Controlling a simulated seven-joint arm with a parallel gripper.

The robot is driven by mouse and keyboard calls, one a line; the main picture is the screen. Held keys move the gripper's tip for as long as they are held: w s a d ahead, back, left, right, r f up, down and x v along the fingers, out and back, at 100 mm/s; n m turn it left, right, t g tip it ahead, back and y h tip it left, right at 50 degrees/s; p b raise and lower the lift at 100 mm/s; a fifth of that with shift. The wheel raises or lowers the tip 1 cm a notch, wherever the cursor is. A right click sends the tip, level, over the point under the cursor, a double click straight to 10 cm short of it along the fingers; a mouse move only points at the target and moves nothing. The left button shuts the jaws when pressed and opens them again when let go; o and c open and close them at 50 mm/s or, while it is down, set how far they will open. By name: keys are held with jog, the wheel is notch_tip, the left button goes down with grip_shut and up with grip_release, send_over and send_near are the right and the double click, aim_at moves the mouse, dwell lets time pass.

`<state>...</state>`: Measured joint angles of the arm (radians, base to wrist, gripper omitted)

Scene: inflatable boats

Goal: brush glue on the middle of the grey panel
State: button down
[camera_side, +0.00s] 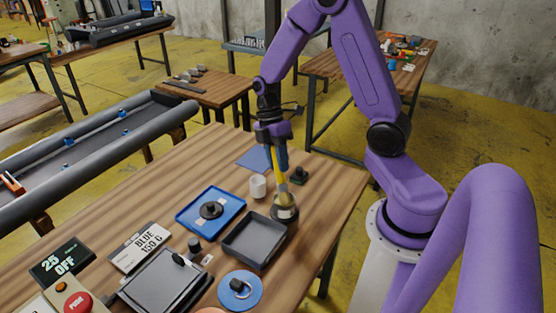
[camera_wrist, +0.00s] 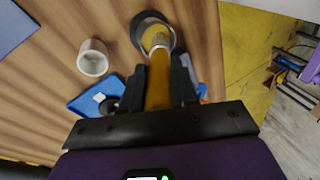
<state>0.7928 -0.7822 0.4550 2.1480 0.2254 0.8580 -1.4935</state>
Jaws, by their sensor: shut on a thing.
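My gripper (camera_side: 279,160) is shut on the yellow handle of a brush (camera_side: 281,188), which points down. The handle also shows between the dark fingers in the wrist view (camera_wrist: 158,85). The brush's lower end is at a dark, round pot (camera_side: 291,222) near the table's right edge; the pot's rim rings it in the wrist view (camera_wrist: 139,27). The bristles are hidden. A flat grey panel (camera_side: 160,283) in a dark frame, with a black knob near its upper right corner, lies at the front of the table, well left of my gripper.
A grey tray (camera_side: 251,258) lies between pot and panel. A blue tray (camera_side: 186,222) with a black round piece, a white cup (camera_side: 258,187), a blue sheet (camera_side: 252,157), a blue disc (camera_side: 254,297) and printed cards (camera_side: 139,247) surround it. The table's left rear is bare.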

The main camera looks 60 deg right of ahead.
jog(key=shift+r, duration=3.5)
